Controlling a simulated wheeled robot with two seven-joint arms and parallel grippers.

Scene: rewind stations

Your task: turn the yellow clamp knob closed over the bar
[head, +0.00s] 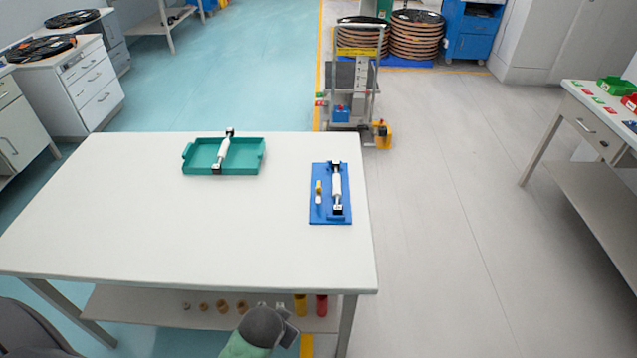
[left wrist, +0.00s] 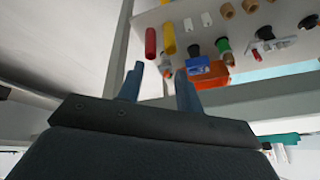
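A blue fixture plate (head: 328,218) lies near the right edge of the white table. A white bar (head: 337,186) with black ends lies lengthwise on it. A small yellow piece, likely the clamp knob (head: 318,187), is beside the bar on its left, with a small white piece below it. Whether it reaches over the bar is too small to tell. My left gripper (left wrist: 160,69) shows in the left wrist view, fingers apart and nothing seen between them, with the table's lower shelf beyond. No fingers of my right gripper can be made out.
A green tray (head: 248,165) holding another white bar (head: 223,153) sits at the table's back. The white table (head: 150,220) is otherwise clear. Its lower shelf (head: 140,305) holds a red cylinder (head: 321,305), a yellow cylinder (head: 300,304) and spools. A cart (head: 352,95) stands behind.

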